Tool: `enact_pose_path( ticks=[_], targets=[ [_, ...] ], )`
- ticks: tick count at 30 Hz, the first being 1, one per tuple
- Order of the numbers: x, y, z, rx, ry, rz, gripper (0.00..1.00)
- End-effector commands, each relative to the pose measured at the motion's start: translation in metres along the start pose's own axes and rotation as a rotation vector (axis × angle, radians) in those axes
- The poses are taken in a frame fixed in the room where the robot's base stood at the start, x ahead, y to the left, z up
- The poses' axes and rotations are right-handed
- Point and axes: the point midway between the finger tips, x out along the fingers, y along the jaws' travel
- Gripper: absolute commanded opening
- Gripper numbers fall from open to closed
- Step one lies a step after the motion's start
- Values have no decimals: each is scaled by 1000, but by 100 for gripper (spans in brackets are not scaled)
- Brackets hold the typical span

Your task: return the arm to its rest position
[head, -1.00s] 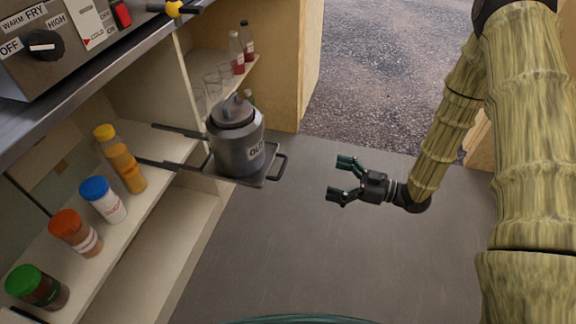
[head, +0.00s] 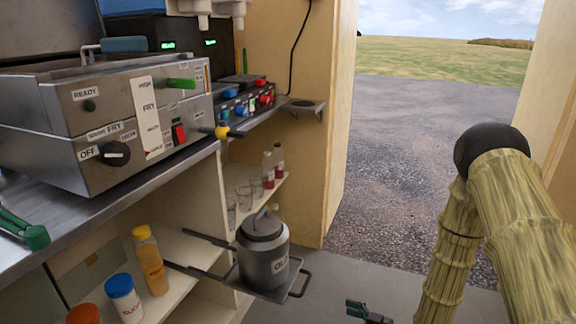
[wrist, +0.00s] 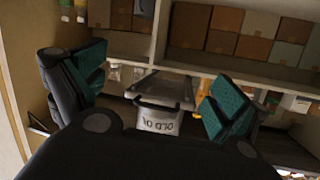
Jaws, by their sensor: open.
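My gripper (head: 357,309) shows only partly at the bottom edge of the head view, to the right of the grey oil pot (head: 262,253) and apart from it. In the wrist view my gripper (wrist: 155,78) has its two dark fingers with green pads spread wide, with nothing held between them. My arm (head: 452,250), with a bamboo-like surface, is bent at a black joint on the right. The pot stands upright on a pull-out tray (head: 297,284). In the wrist view the labelled pot (wrist: 158,121) appears beyond the fingers.
The counter (head: 120,190) with fryer controls (head: 115,153) runs along the left. Below it, shelves hold a yellow bottle (head: 150,262), a blue-lidded jar (head: 123,298) and glasses. A wooden post (head: 335,130) stands by the doorway. Open floor (head: 345,275) lies right of the tray.

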Motion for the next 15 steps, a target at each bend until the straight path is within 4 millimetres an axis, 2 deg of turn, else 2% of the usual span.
enact_pose_path(
  ticks=[1,4,8,12,15],
  targets=[
    [0,-6,20,42,-60,43,98],
    [-6,-16,61,129,-189,143,98],
    [-25,-35,114,245,-364,265,98],
    [-58,-65,168,373,-564,389,98],
    [-87,-91,200,460,-703,472,98]
  ],
)
